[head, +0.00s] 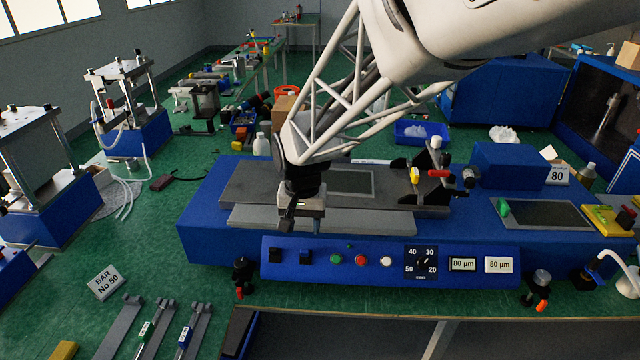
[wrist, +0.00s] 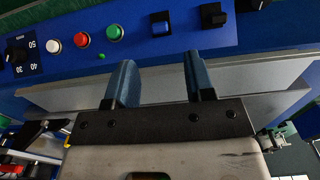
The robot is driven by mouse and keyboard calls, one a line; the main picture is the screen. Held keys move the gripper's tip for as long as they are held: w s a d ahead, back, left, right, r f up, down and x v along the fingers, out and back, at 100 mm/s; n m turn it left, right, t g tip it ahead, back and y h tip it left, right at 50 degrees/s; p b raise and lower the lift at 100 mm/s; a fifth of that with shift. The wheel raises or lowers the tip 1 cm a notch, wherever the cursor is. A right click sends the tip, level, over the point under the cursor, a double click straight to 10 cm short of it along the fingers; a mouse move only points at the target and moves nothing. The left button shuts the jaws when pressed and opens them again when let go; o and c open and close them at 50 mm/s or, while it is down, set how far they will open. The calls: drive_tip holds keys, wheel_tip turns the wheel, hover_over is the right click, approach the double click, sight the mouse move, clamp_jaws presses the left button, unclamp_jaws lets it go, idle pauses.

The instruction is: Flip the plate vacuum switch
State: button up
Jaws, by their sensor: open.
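The blue press's front panel (head: 345,262) carries two small rocker switches at its left end. The left one (head: 276,255) looks black and the right one (head: 305,257) dark. In the wrist view the panel appears turned round, with one switch showing a blue face (wrist: 161,25) and the other looking black (wrist: 213,15). I cannot read which is the plate vacuum switch. My gripper (head: 301,222) is open and empty, pointing down over the grey ledge just behind the switches. Its two fingers (wrist: 159,72) are apart and do not touch either switch.
Beside the switches are a green button (head: 336,259), a red button (head: 361,260), a white button (head: 386,261) and a numbered dial (head: 421,262). The grey plate bed (head: 250,185) lies behind. Black knobs (head: 243,270) stand at the press's front left. Metal bars (head: 155,325) lie at the front.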

sight(305, 250)
drive_tip(key=shift+f, duration=3.85)
drive_tip(key=shift+c, duration=0.5)
clamp_jaws()
